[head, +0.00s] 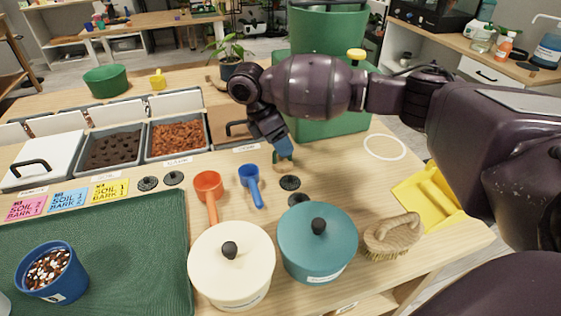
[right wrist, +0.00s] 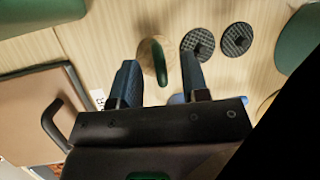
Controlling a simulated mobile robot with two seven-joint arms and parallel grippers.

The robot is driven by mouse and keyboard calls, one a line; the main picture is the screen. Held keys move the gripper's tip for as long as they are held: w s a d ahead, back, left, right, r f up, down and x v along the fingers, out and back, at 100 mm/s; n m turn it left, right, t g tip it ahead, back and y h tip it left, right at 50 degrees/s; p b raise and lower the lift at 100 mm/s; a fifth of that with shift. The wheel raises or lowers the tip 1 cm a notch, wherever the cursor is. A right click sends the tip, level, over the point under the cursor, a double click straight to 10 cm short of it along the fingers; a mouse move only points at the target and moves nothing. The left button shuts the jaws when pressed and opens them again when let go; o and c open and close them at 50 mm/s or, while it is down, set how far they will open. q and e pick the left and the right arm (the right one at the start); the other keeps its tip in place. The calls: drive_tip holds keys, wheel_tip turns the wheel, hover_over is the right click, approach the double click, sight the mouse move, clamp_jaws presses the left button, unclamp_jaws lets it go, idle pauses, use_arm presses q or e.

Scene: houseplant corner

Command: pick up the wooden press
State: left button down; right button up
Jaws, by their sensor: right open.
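The wooden press is a small round wooden disc with a green handle. In the right wrist view the press (right wrist: 147,62) stands on the table, between the lines of my two fingers. In the head view the press (head: 277,158) is mostly hidden behind my right gripper (head: 282,150). My right gripper (right wrist: 159,60) is open, with a blue finger on each side of the green handle. Neither finger is clearly touching it, and the exact height gap cannot be told. My left gripper is not in view.
Black round discs (head: 290,182), a blue scoop (head: 250,184) and an orange scoop (head: 208,190) lie nearby. A teal lidded pot (head: 335,250), a cream lidded pot (head: 215,275) and a brush (head: 395,236) stand in front. Soil bins (head: 178,156) are at left, and a green container (head: 335,124) is behind.

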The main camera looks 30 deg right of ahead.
drive_tip(key=shift+x, duration=1.1)
clamp_jaws()
